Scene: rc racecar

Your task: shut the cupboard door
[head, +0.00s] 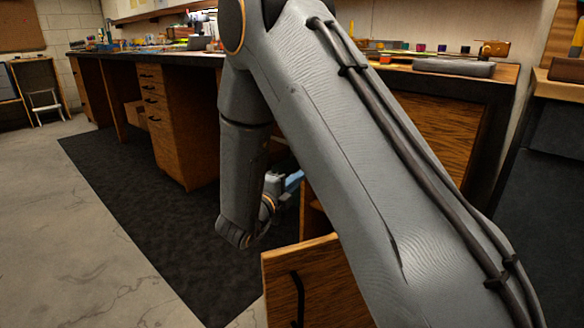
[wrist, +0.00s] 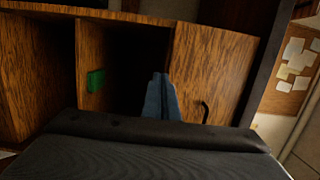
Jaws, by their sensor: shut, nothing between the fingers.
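The wooden cupboard door (head: 312,285) stands open at the bottom of the head view, with a black handle (head: 297,300) on the face towards me. Part of the cupboard's wooden interior (head: 312,215) shows behind it; my arm hides much of the rest. My gripper (head: 294,180) is low, beyond the door's top edge in the head view. In the wrist view its blue fingers (wrist: 160,82) are together and empty, in front of a dark opening. Right of them is a wooden panel (wrist: 212,70) with a dark handle (wrist: 205,112); I cannot tell whether the fingers touch it.
A green piece (wrist: 95,80) is on an upright wooden panel left of the fingers in the wrist view. A workbench with drawers (head: 158,120) runs along the back. A dark mat (head: 130,195) and pale floor (head: 60,235) lie clear at left.

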